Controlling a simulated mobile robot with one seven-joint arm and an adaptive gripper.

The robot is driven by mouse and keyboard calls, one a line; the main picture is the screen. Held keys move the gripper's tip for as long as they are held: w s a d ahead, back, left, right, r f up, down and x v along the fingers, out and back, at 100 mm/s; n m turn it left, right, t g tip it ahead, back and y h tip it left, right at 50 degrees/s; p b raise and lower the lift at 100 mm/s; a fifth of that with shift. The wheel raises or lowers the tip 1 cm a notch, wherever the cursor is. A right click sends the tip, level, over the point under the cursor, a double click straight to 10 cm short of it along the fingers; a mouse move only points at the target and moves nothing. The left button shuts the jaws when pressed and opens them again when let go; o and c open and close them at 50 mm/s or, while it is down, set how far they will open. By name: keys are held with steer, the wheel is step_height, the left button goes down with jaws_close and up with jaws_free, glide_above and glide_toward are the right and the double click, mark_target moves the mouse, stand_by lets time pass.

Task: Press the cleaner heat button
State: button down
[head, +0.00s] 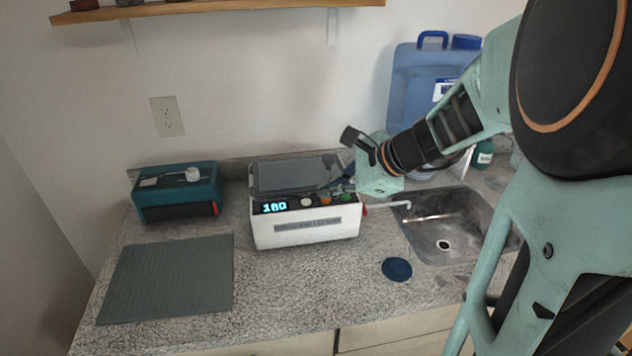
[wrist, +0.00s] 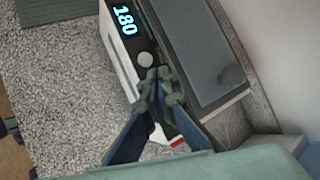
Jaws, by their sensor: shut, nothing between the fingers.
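The cleaner (head: 305,240) is a white box with a dark lid (head: 285,176) on the counter. Its front strip has a lit display (head: 273,207) reading 180, then a white button (head: 306,202), an orange button (head: 325,201) and a green button (head: 347,198). Labels are too small to read, so I cannot tell which is heat. My gripper (head: 331,189) is shut and empty, over the right end of the strip. In the wrist view my gripper's tips (wrist: 160,82) sit just beside the white button (wrist: 146,59) and hide the other buttons. I cannot tell whether they touch.
A teal box (head: 178,196) and a ribbed grey mat (head: 168,280) lie left of the cleaner. A sink (head: 450,228) is at right, with a dark blue disc (head: 397,269) before it. A blue jug (head: 415,85) stands behind. A shelf (head: 220,10) hangs above. The counter front is clear.

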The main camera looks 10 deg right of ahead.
step_height(320, 180, up, 6)
steer(key=p, duration=0.4)
steer(key=shift+f, duration=0.25)
